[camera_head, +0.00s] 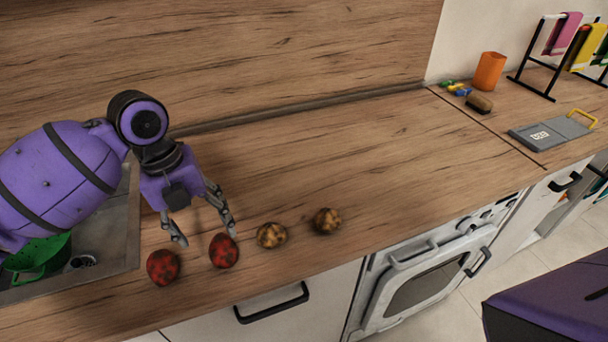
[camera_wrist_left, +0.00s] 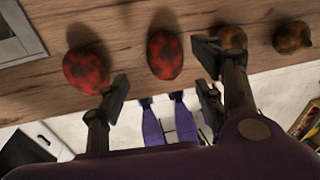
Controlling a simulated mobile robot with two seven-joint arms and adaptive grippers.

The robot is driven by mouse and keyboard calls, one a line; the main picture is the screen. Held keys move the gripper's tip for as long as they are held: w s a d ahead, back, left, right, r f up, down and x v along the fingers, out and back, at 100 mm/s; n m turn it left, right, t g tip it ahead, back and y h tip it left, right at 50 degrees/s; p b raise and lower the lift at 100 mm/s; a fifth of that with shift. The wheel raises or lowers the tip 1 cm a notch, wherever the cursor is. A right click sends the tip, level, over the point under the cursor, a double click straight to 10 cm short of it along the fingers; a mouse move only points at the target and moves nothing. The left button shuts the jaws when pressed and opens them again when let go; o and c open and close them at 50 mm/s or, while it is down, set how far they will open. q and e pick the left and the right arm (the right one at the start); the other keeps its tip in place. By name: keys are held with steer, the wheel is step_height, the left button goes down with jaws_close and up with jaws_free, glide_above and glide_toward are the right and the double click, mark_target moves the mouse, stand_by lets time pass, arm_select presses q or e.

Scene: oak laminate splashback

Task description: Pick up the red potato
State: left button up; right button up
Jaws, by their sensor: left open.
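Two red potatoes with dark patches lie on the wooden counter, one at the left (camera_head: 163,267) and one just right of it (camera_head: 224,251). In the left wrist view they are the left red potato (camera_wrist_left: 86,70) and the middle red potato (camera_wrist_left: 164,55). My left gripper (camera_head: 206,238) is open above and behind them, its fingers spread and empty. In the wrist view the gripper (camera_wrist_left: 163,72) has the middle red potato between the lines of its fingertips. My right gripper is not in view.
Two yellow-brown potatoes, a nearer one (camera_head: 271,235) and a farther one (camera_head: 327,221), continue the row rightward. A sink (camera_head: 128,225) with a green colander (camera_head: 40,256) lies left. The counter's front edge is close. Counter behind the potatoes is clear to the splashback (camera_head: 290,50).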

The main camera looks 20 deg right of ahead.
mark_target(218, 244)
arm_select(q)
steer(key=shift+s+d+f, duration=0.15)
steer(key=shift+s+f, duration=0.05)
steer(key=shift+f, duration=0.7)
steer(key=shift+s+d+f, duration=0.2)
steer(key=shift+s+f, duration=0.15)
steer(key=shift+f, duration=0.2)
steer(key=f, duration=0.2)
steer(key=d+f, duration=0.1)
steer(key=f, duration=0.1)
steer(key=shift+w+f, duration=0.1)
steer(key=shift+w, duration=0.05)
steer(key=c, duration=1.3)
